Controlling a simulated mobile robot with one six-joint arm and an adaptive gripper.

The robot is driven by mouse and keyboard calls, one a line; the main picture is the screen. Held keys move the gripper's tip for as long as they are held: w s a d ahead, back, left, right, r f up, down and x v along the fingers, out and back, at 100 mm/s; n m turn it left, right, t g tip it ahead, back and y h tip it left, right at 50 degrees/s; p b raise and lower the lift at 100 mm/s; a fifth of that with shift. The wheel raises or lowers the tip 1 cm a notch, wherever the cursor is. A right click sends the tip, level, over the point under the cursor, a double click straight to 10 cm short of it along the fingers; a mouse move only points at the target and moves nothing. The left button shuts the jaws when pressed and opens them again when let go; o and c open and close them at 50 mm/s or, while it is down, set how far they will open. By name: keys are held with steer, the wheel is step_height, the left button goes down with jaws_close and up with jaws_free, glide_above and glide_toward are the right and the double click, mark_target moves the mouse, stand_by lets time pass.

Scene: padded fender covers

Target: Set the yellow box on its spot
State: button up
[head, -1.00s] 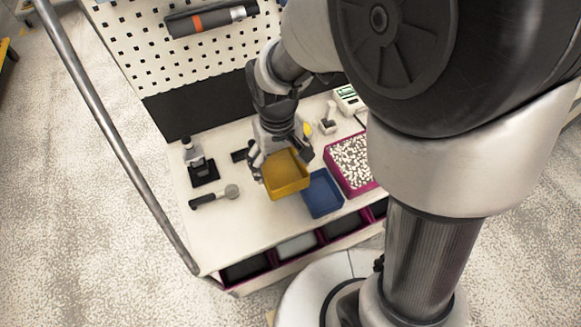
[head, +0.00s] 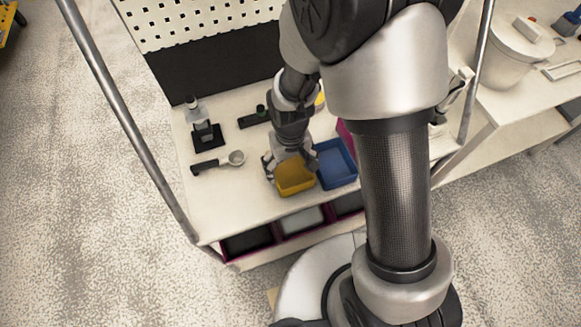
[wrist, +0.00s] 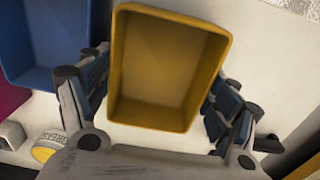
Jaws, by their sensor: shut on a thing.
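The yellow box (head: 295,180) is an open-topped tray, held upright near the front of the white workbench. My gripper (head: 291,163) is shut on it, with fingers at either side of the box. The wrist view looks down into the box (wrist: 168,65), which is empty, between the gripper fingers (wrist: 155,95). A blue box (head: 338,166) stands just right of it, and shows at the upper left in the wrist view (wrist: 45,40). I cannot tell whether the yellow box touches the bench. No marked spot can be made out.
A black-handled tool (head: 218,162) and a small dark-based microscope-like stand (head: 204,130) lie left of the box. A metal rail (head: 130,120) runs along the bench's left side. Bins (head: 248,241) sit below the front edge. Bare bench (head: 225,205) lies front left.

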steer(key=shift+f, duration=0.3)
steer(key=o, duration=0.6)
steer(key=shift+f, duration=0.1)
steer(key=o, duration=0.5)
step_height(320, 180, up, 12)
steer(key=p, duration=0.5)
step_height(320, 180, up, 12)
steer(key=m+t, duration=0.1)
steer(key=t, duration=0.1)
glide_above(290, 173)
steer(key=s+d, duration=0.3)
steer(key=d, duration=0.2)
steer(key=s+d+r+t, duration=0.1)
steer(key=s+d+r, duration=0.1)
steer(key=s+r, duration=0.1)
steer(key=s+d+r+m, duration=0.1)
steer(key=s+d+r, duration=0.1)
steer(key=s+r, duration=0.1)
steer(key=s+d+r+m+t, duration=0.1)
steer(key=s+d+r, duration=0.1)
steer(key=s+r, duration=0.1)
steer(key=shift+s+t, duration=0.3)
steer(key=shift+s, duration=0.55)
